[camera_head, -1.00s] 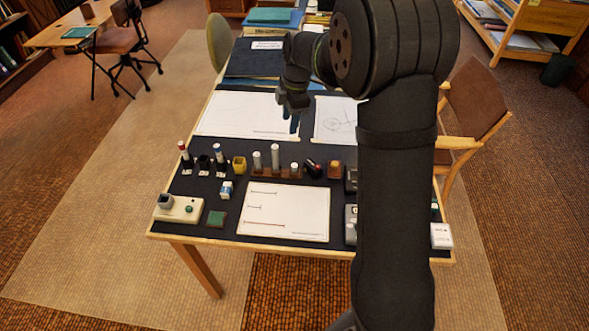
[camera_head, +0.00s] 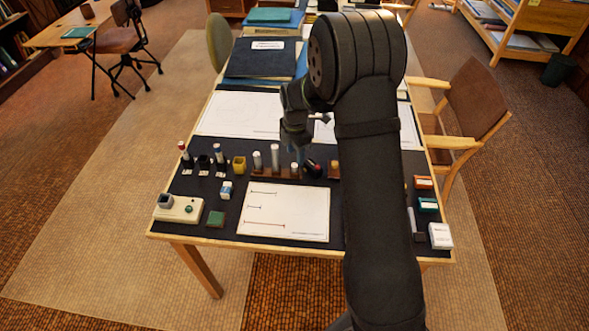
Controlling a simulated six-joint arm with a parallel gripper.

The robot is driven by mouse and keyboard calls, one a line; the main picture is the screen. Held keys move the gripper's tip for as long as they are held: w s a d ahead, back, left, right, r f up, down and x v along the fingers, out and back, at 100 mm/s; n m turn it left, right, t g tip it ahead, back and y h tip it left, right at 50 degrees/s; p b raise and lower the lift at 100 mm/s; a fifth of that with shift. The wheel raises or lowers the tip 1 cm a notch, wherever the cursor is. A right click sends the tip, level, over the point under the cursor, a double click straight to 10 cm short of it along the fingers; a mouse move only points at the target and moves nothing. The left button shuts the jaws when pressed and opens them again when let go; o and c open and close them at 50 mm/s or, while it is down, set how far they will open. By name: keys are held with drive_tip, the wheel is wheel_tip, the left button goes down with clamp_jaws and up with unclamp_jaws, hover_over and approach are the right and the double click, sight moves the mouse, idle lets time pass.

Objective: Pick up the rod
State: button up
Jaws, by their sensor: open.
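Several upright rod-like pieces stand on the dark table, and I cannot tell which one the task calls the rod. A pale grey rod (camera_head: 275,156) and a shorter pale one (camera_head: 257,162) stand in a long brown rack (camera_head: 265,174). A low white-topped piece (camera_head: 294,168) stands at the rack's right part. Slim pieces with a red tip (camera_head: 184,151) and a blue tip (camera_head: 218,153) stand in small dark holders at the left. My gripper (camera_head: 299,153) is open, pointing down above or just behind the right part of the rack; its fingertips are small and partly unclear.
A black and red item (camera_head: 312,167) lies right of the rack, close to my gripper. A yellow cup (camera_head: 239,165) stands left of it. A white drawing sheet (camera_head: 300,212) lies in front. My arm covers part of the table's right side.

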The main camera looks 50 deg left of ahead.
sight(294, 165)
wheel_tip(294, 165, down, 5)
drive_tip(key=shift+s+f, duration=0.1)
drive_tip(key=shift+s, duration=0.05)
clamp_jaws()
idle(0.4)
